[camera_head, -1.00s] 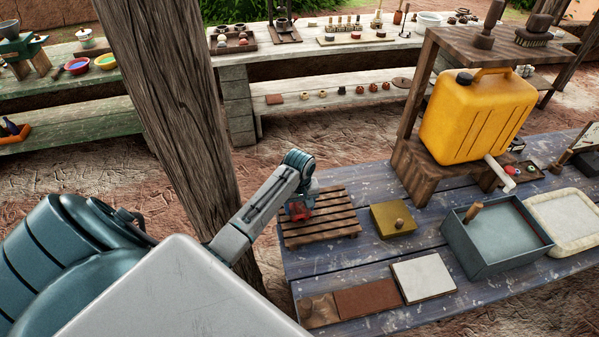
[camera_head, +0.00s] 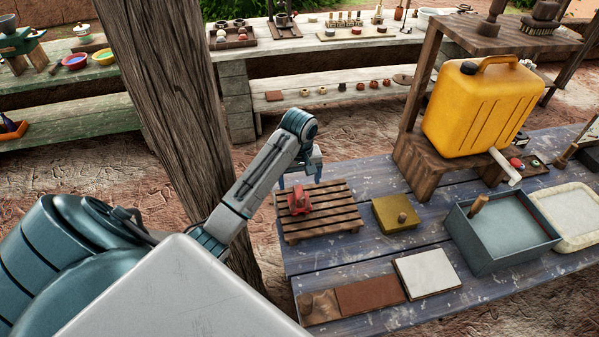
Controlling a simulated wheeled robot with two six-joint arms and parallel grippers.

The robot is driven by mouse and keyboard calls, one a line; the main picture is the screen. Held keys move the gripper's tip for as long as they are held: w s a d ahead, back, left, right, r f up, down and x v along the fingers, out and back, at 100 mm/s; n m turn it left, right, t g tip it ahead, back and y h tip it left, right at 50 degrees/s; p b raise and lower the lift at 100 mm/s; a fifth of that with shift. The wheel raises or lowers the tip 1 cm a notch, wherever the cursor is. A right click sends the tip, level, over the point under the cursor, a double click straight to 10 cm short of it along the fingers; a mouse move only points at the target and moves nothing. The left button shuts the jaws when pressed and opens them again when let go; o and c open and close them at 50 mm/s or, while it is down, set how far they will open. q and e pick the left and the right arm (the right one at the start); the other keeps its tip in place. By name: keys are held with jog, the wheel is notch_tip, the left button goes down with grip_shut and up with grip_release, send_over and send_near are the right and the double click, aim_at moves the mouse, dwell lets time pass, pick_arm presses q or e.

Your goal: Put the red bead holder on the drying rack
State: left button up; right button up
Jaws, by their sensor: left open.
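The red bead holder (camera_head: 299,199) rests on the left part of the slatted wooden drying rack (camera_head: 327,221), which stands on the blue table. My left gripper (camera_head: 301,182) is open and empty. It is above and behind the holder, apart from it, with its fingers pointing down near the rack's back edge. My right gripper is not in view.
A yellow jerrycan (camera_head: 481,107) stands on a wooden stand (camera_head: 424,169). A grey water tub (camera_head: 500,237) is at right. A white tile (camera_head: 427,274) lies in front. A wooden post (camera_head: 170,110) stands by my left arm.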

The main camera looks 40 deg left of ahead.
pick_arm(q)
jog(key=shift+r+p, duration=1.15)
jog(key=shift+r, duration=0.15)
jog(key=shift+f, duration=0.1)
